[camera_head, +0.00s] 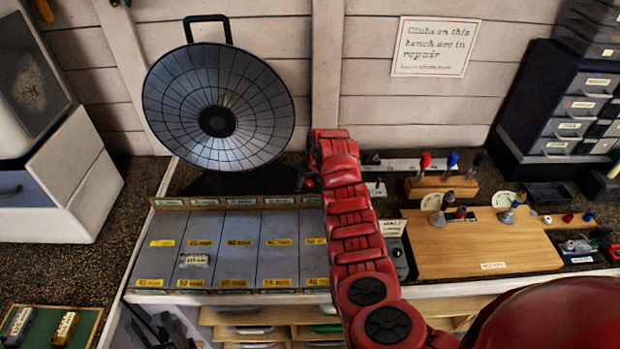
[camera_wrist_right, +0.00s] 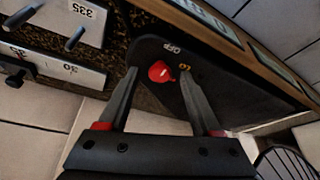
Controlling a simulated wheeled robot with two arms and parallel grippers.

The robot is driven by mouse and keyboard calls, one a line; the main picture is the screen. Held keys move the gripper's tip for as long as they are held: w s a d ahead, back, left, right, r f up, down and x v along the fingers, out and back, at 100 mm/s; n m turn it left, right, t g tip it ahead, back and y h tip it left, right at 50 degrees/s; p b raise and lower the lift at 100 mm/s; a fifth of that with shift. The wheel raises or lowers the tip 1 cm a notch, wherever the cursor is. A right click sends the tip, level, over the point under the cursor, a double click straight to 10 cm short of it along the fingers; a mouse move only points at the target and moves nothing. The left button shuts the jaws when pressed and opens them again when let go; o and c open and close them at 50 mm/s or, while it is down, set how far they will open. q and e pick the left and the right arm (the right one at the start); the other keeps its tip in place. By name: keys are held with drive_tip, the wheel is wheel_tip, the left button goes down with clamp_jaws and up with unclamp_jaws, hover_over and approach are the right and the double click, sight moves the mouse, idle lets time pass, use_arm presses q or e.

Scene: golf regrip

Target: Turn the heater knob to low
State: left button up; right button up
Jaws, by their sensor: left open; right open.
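The heater (camera_head: 218,108) is a round, dark dish with a wire grid and a handle on top, standing at the back of the bench on a black base (camera_head: 240,182). Its red knob (camera_wrist_right: 160,71) shows in the right wrist view on the base, beside an "OFF" mark. My right gripper (camera_wrist_right: 158,77) is open, with a finger on each side of the knob; I cannot tell if they touch it. In the head view my red right arm hides most of that gripper. My left gripper (camera_head: 158,328) is open and empty at the lower left, below the bench edge.
A grey tray (camera_head: 236,245) with yellow labels lies before the heater. A wooden board (camera_head: 475,250) with several small parts is at the right. A green mat (camera_head: 85,325) is lower left.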

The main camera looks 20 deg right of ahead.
drive_tip(key=shift+c, duration=0.3)
clamp_jaws()
drive_tip(key=shift+w+f+m+h+b, duration=0.1)
drive_tip(key=shift+m+h+b, duration=0.2)
drive_tip(key=shift+m+b, duration=0.45)
drive_tip(key=m+h+b, duration=0.1)
drive_tip(key=m+b, duration=0.1)
drive_tip(key=b, duration=0.1)
drive_tip(key=m+h+b, duration=0.1)
drive_tip(key=m+b, duration=0.2)
drive_tip(key=b, duration=0.1)
drive_tip(key=m+b, duration=0.2)
drive_tip(key=b, duration=0.2)
drive_tip(key=shift+w+a+f+m+g+h, duration=0.1)
drive_tip(key=shift+a+m+g+h, duration=0.2)
drive_tip(key=shift+g+h, duration=0.1)
drive_tip(key=shift+r+m+b, duration=0.25)
drive_tip(key=shift+m+b, duration=0.25)
drive_tip(key=shift+m, duration=0.05)
drive_tip(key=shift+m+g+h+b, duration=0.3)
drive_tip(key=shift+m+g+b, duration=0.1)
drive_tip(key=shift+m, duration=0.2)
drive_tip(key=shift+a+m, duration=0.1)
drive_tip(key=shift+m, duration=0.2)
